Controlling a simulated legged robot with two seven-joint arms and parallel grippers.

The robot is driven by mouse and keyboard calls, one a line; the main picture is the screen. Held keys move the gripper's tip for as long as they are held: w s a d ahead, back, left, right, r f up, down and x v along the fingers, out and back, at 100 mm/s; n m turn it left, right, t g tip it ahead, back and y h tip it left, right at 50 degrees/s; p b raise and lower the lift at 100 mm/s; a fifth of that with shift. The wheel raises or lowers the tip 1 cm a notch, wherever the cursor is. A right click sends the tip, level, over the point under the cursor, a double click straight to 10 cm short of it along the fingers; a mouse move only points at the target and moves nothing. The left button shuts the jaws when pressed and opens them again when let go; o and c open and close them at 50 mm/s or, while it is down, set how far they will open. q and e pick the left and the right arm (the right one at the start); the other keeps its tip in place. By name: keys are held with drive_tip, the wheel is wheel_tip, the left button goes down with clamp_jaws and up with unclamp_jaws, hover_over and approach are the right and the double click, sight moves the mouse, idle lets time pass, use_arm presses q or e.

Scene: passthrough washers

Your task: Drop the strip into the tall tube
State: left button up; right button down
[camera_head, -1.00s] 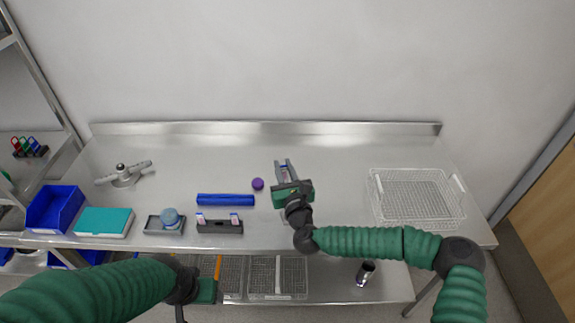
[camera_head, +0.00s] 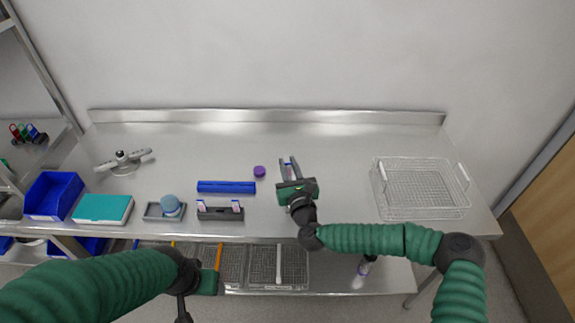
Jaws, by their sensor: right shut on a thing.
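My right gripper (camera_head: 289,168) is over the middle of the steel table, its fingers pointing to the back. It is shut on a small, narrow piece with white, red and blue on it, seemingly the strip (camera_head: 287,166). Similar small pieces stand upright in a dark grey holder (camera_head: 220,215) to the left. I cannot pick out a tall tube with certainty. A small white and purple cylinder (camera_head: 363,267) shows below the table's front edge, partly hidden by my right arm. My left gripper (camera_head: 207,282) is low at the front; its fingertips are not clear.
A purple cap (camera_head: 260,171) and a blue bar (camera_head: 226,187) lie left of the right gripper. A wire basket (camera_head: 420,212) stands at right. A teal-topped box (camera_head: 103,209), a blue bin (camera_head: 52,197) and a grey valve-like fitting (camera_head: 123,163) are at left. The table's back middle is clear.

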drive_tip(key=shift+d, duration=1.5)
use_arm(q)
drive_tip(key=shift+d+f, duration=0.1)
drive_tip(key=shift+d, duration=0.3)
use_arm(e)
drive_tip(key=shift+a+r, duration=0.1)
drive_tip(key=shift+a, duration=0.4)
use_arm(q)
drive_tip(key=shift+d+f+b, duration=0.1)
drive_tip(key=shift+f+b, duration=0.1)
drive_tip(key=shift+b, duration=0.15)
use_arm(e)
drive_tip(key=shift+s+a, duration=0.1)
drive_tip(key=shift+a, duration=0.3)
use_arm(q)
drive_tip(key=shift+d, duration=0.25)
use_arm(e)
drive_tip(key=shift+d, duration=0.25)
use_arm(q)
drive_tip(key=shift+f+b, duration=0.4)
drive_tip(key=shift+b, duration=0.05)
use_arm(e)
drive_tip(key=shift+f, duration=0.25)
